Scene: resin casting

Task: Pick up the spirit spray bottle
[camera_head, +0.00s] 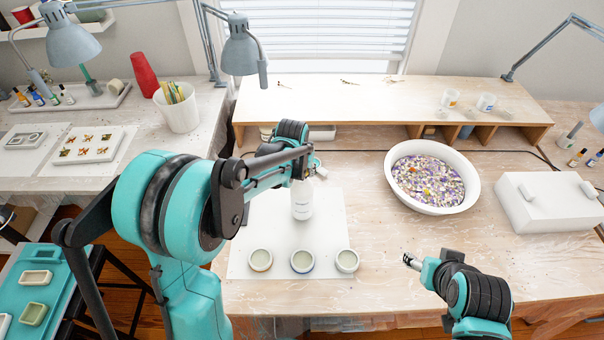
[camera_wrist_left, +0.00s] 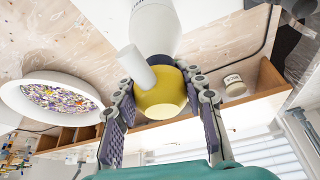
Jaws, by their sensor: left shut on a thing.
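The spirit spray bottle (camera_head: 302,202) is white and upright over the pale mat (camera_head: 328,228). I cannot tell whether its base touches the mat. In the left wrist view its white body (camera_wrist_left: 155,28), yellow top (camera_wrist_left: 160,97) and white nozzle (camera_wrist_left: 136,66) show. My left gripper (camera_head: 309,169) is shut on the bottle's upper part. In the left wrist view its fingers (camera_wrist_left: 160,86) lie on either side of the yellow top. My right gripper (camera_head: 409,261) is over the front of the table, apart from the bottle. Its jaw opening is too small to read.
Several small round cups, one in the middle (camera_head: 302,262), line the mat's front. A white bowl of coloured chips (camera_head: 470,193) stands to the right, and a white box (camera_head: 550,205) further right. A raised wooden shelf (camera_head: 330,105) runs behind the bottle. Bare table lies around the right gripper.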

